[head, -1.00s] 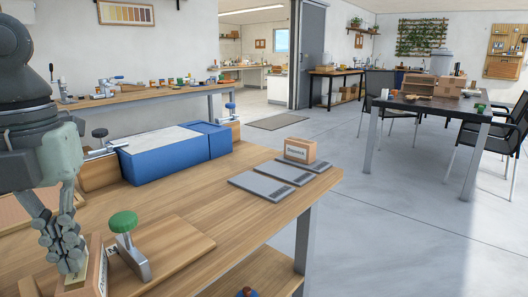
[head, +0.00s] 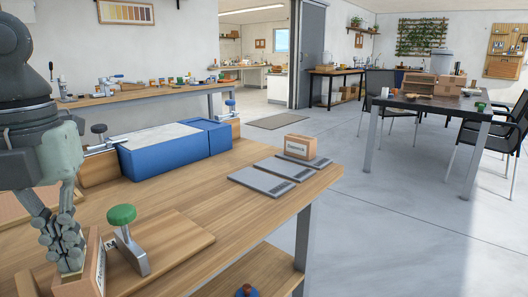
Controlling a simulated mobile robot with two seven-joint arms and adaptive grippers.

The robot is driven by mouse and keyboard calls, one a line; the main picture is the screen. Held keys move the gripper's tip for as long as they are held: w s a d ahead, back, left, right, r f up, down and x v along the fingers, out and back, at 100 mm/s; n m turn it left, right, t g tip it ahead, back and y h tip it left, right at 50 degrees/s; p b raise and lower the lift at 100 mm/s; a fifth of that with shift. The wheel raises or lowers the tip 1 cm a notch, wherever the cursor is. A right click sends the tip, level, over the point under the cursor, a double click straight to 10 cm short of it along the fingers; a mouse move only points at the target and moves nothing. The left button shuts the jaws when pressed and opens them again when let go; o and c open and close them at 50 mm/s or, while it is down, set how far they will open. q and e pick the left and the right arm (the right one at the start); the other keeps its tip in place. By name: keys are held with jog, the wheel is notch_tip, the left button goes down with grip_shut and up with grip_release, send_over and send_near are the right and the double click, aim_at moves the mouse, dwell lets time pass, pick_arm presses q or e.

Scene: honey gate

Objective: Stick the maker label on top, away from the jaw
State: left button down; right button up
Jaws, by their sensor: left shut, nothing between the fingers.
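My left gripper (head: 68,264) reaches down at the lower left, its fingers shut with nothing between them. Its tips are at the upper side of a tan box (head: 83,287) with a white printed label on its right face. The fingers hide part of this box, and I cannot tell whether they touch it. A small pale patch, perhaps the maker label, shows by the fingertips, mostly covered. A metal clamp with a green knob (head: 121,214) stands just right of the box, on a wooden board (head: 180,245). My right gripper is out of view.
A blue case (head: 165,155) with a pale top lies at the back of the bench. Grey flat plates (head: 262,181) and another labelled tan box (head: 300,148) are near the bench's right corner. The wood between board and plates is clear.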

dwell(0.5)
pick_arm(q)
jog(key=shift+r+p, duration=1.9)
jog(key=shift+r, duration=1.1)
